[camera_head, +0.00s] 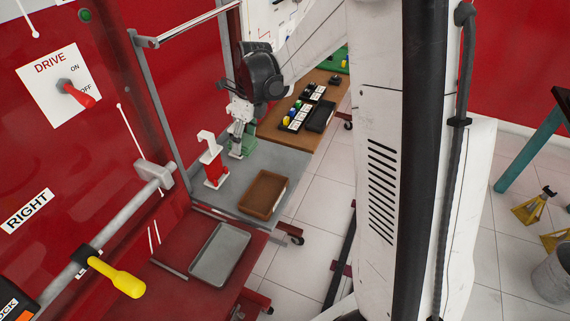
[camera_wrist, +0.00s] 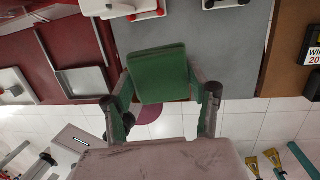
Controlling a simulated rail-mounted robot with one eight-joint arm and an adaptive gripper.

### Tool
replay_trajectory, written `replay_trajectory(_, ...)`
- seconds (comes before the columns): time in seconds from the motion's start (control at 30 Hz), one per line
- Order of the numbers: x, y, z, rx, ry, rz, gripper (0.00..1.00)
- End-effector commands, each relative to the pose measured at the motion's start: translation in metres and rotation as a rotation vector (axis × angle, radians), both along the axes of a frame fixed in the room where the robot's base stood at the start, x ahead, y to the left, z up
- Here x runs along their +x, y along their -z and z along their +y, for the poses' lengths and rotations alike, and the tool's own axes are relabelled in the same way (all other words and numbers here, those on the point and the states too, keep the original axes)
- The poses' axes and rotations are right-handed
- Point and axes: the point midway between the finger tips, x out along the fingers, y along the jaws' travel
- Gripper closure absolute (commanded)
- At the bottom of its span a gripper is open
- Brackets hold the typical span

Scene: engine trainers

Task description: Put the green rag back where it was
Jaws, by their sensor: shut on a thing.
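The green rag (camera_wrist: 159,72) is a flat, folded-looking piece between the two fingers of my gripper (camera_wrist: 163,103) in the wrist view. My gripper is shut on it. In the head view my gripper (camera_head: 240,127) is at the far part of the grey tabletop (camera_head: 274,160), and the green rag (camera_head: 250,141) shows at its fingers. The grey surface also shows behind the rag in the wrist view (camera_wrist: 230,60). I cannot tell whether the rag touches the tabletop.
A red-and-white device (camera_head: 213,167) stands close beside my gripper. A brown tray (camera_head: 283,190) lies nearer on the grey top. A metal tray (camera_head: 220,254) lies on the red surface. A brown table (camera_head: 319,127) beyond holds black trays and small coloured items. Red panel stands at left.

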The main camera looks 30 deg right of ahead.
Motion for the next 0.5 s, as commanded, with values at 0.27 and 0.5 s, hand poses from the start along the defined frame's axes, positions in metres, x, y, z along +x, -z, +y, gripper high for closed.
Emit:
replay_trajectory(0.27, -0.034, 0.037, -0.04, -0.181, -0.062, 0.031, 0.67)
replay_trajectory(0.5, -0.036, 0.037, -0.044, -0.195, -0.064, 0.032, 0.67)
